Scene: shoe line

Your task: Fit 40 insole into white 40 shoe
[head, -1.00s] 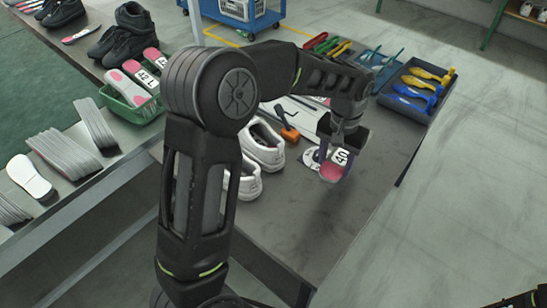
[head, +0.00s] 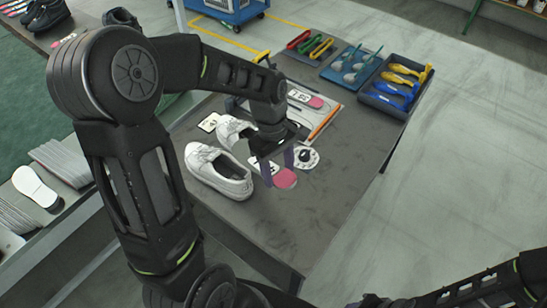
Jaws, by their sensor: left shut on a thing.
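My left gripper (head: 276,172) is shut on an insole (head: 286,179) with a pink end and a white labelled part. The label is too small to read surely, and the finger hides part of the insole. It is held just right of the nearer white shoe (head: 218,178), apart from its opening. The shoe stands upright on the dark table, its toe toward the lower right. A second white shoe (head: 229,131) stands behind it, partly covered by my left arm. My right arm shows at the lower right, its gripper out of sight.
A white disc (head: 308,155) lies right of the insole. Behind are a board with another pink-ended insole (head: 305,98), an orange pencil (head: 323,124) and tool trays, including a blue-grey one (head: 386,108). The table's front right (head: 318,205) is clear.

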